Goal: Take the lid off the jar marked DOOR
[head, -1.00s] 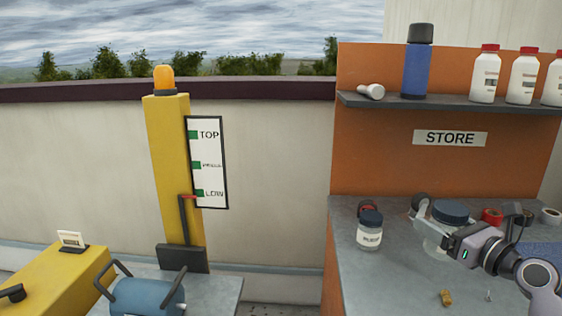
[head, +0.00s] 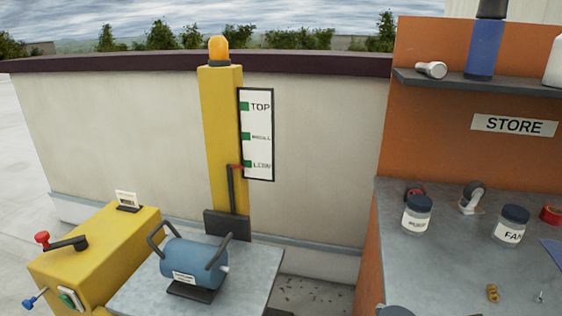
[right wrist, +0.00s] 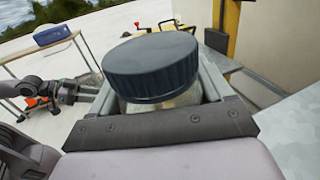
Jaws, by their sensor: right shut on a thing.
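A jar with a dark ribbed lid (right wrist: 152,65) is between the fingers of my right gripper (right wrist: 160,92), which is shut on its clear body. The lid is on the jar and its label is hidden. A dark lid at the bottom edge of the head view (head: 396,311) seems to be the same jar. Part of what seems to be my left gripper (right wrist: 68,90) shows left of the jar in the right wrist view; its fingers are too unclear to read. The marking DOOR is not readable on any jar in view.
On the grey bench stand a jar marked FAN (head: 510,230) and a jar with an unreadable label (head: 416,218). A caster (head: 472,197) and tape (head: 552,214) lie behind. A blue drum (head: 194,262) rests on the table at left, beside a yellow box (head: 100,250).

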